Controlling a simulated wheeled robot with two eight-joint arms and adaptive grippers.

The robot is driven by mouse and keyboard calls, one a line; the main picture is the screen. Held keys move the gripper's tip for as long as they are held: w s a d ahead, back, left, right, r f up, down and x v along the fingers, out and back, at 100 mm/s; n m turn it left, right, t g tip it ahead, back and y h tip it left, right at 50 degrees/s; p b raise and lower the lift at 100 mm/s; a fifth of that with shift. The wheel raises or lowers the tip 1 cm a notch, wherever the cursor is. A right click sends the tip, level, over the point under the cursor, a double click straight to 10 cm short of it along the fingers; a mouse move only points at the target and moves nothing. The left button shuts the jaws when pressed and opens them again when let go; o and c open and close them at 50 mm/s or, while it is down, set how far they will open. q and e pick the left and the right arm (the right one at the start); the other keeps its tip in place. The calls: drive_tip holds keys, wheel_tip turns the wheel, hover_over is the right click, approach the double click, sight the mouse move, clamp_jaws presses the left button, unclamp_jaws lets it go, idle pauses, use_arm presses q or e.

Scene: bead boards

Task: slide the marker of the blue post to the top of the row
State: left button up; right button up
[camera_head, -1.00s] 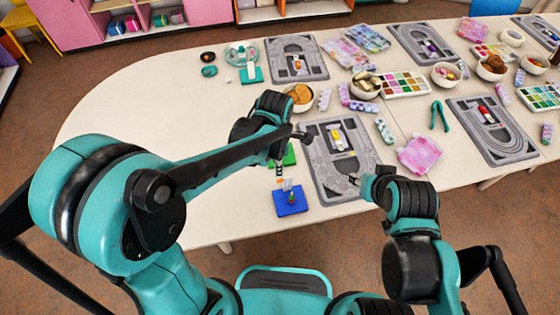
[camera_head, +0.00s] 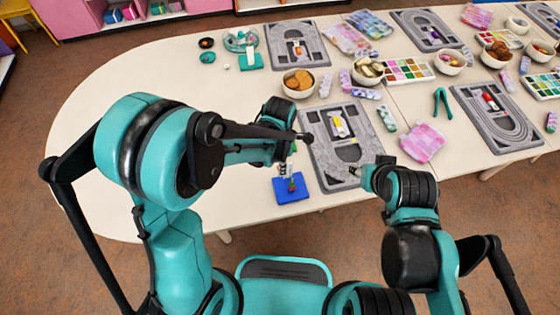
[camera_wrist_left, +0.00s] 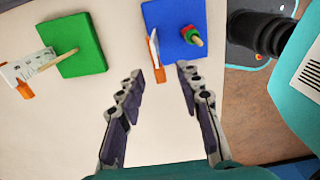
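The blue board (camera_head: 293,191) lies at the table's front edge and also shows at the top of the left wrist view (camera_wrist_left: 180,12). Its post (camera_wrist_left: 196,38) carries red and green beads low down. A white card in an orange clip, the marker (camera_wrist_left: 153,52), stands at the board's left edge. My left gripper (camera_wrist_left: 160,84) is open and empty, its fingertips just short of the blue board and near the marker. My right gripper (camera_head: 356,172) is beside the grey track tray; its fingers are too small to judge.
A green board (camera_wrist_left: 75,50) with a bare wooden post and its own card in an orange clip (camera_wrist_left: 24,80) lies left of the blue board. The grey tray (camera_head: 340,165) is right of it. A bowl of cookies (camera_head: 298,83) stands behind.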

use_arm(q)
clamp_jaws()
drive_tip(key=shift+f, duration=0.15)
drive_tip(key=shift+f+b, duration=1.1)
drive_tip(key=shift+b, duration=0.05)
drive_tip(key=shift+c, duration=0.2)
unclamp_jaws()
